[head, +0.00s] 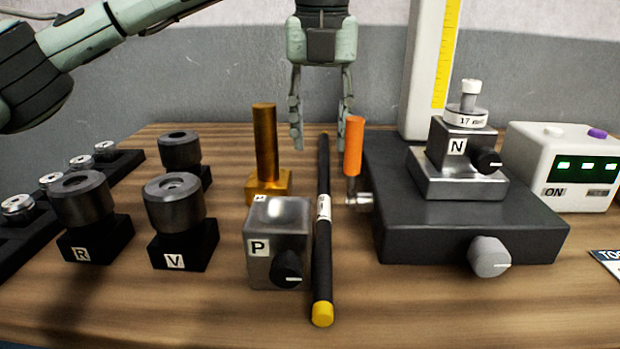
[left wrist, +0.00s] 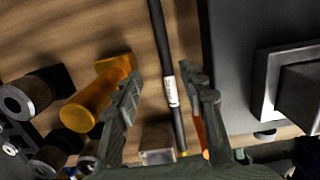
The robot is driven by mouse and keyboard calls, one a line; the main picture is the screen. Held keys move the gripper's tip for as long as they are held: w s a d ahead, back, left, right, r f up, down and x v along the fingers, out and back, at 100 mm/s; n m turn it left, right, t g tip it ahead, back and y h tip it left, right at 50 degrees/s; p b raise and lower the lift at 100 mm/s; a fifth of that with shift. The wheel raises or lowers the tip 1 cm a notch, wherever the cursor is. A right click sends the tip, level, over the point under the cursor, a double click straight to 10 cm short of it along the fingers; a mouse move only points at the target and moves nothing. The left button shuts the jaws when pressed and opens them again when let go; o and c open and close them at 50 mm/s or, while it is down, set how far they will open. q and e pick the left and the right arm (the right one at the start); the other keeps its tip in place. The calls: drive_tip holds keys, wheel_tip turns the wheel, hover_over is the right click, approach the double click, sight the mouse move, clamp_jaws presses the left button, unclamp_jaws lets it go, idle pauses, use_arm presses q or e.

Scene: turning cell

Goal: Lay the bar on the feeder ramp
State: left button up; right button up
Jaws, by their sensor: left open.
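The bar is a long black rod (head: 322,250) with a yellow end cap and a white label, lying on the wooden table and pointing away from me. It also shows in the left wrist view (left wrist: 161,45), running between the fingers. My left gripper (head: 321,138) points down above the far part of the bar, open and empty, one finger to each side. The fingers appear apart from the bar. I cannot make out a feeder ramp in either view. My right gripper is not in view.
Close left of the bar stand a steel block P (head: 262,217) and a brass post (head: 265,145). Close right are an orange handle (head: 353,147) and a dark plate (head: 480,228) carrying block N (head: 458,145). Round holders R (head: 82,200) and V (head: 174,203) stand left.

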sight(325, 181)
use_arm(q)
drive_tip(key=f, duration=0.3)
drive_tip(key=shift+w+d+f, duration=0.1)
drive_tip(key=shift+w, duration=0.15)
drive_tip(key=f, duration=0.3)
drive_tip(key=f+p, duration=0.1)
drive_tip(key=shift+w+d+f, duration=0.25)
drive_tip(key=shift+w+f, duration=0.05)
clamp_jaws()
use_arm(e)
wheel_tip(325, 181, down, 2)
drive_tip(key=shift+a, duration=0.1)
use_arm(q)
drive_tip(key=shift+r, duration=0.2)
